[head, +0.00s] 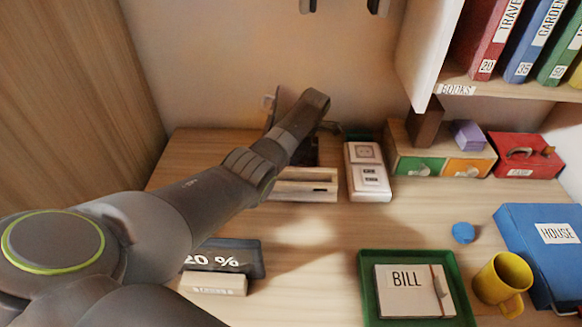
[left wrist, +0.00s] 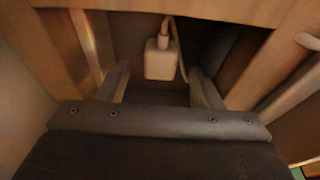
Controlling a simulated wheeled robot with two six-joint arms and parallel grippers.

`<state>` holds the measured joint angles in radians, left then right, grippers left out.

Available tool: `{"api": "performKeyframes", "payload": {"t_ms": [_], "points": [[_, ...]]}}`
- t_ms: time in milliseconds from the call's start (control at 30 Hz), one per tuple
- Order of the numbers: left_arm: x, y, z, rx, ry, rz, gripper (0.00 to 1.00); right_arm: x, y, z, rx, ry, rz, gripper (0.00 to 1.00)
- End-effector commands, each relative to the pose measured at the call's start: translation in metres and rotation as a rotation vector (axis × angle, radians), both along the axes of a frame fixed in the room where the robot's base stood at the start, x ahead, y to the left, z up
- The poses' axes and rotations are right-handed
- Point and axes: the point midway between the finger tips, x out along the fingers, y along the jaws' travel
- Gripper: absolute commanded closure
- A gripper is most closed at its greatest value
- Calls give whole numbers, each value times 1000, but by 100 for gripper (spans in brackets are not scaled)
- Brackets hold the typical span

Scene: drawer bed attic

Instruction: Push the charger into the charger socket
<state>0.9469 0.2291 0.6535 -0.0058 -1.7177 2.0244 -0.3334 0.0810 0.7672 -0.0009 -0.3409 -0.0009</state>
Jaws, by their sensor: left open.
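The charger (left wrist: 161,60), a small pale block with a cable from its top, hangs in a dark wooden recess in the left wrist view. My left gripper (left wrist: 160,73) is open, with one finger on each side of the charger. Gaps show on both sides, so the fingers look apart from it. In the head view my left gripper (head: 304,152) is mostly hidden by its own arm, down at a wooden stand (head: 303,190); the charger cannot be made out there. A white socket block (head: 369,190) stands just right of the stand. My right gripper is not in view.
Small drawers (head: 416,163) and a red box (head: 525,155) stand at the back right. A green tray (head: 365,300) with a BILL pad, a yellow mug (head: 497,280) and a blue folder (head: 545,245) stand in front. The desk (head: 425,215) between is mostly clear.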

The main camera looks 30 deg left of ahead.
Motion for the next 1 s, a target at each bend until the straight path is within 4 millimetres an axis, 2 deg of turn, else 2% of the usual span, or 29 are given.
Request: {"api": "performKeyframes", "payload": {"t_ms": [100,467,800,833,1000], "points": [[-2,2,-11,-1,1,-1,40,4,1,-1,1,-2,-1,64],[-2,2,-12,-1,-1,-1,40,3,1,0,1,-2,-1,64],[-1,2,-12,-1,-1,-1,83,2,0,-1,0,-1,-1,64],[-1,2,-12,-1,-1,-1,86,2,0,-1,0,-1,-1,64],[-1,2,-12,-1,-1,-1,86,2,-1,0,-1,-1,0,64]]}}
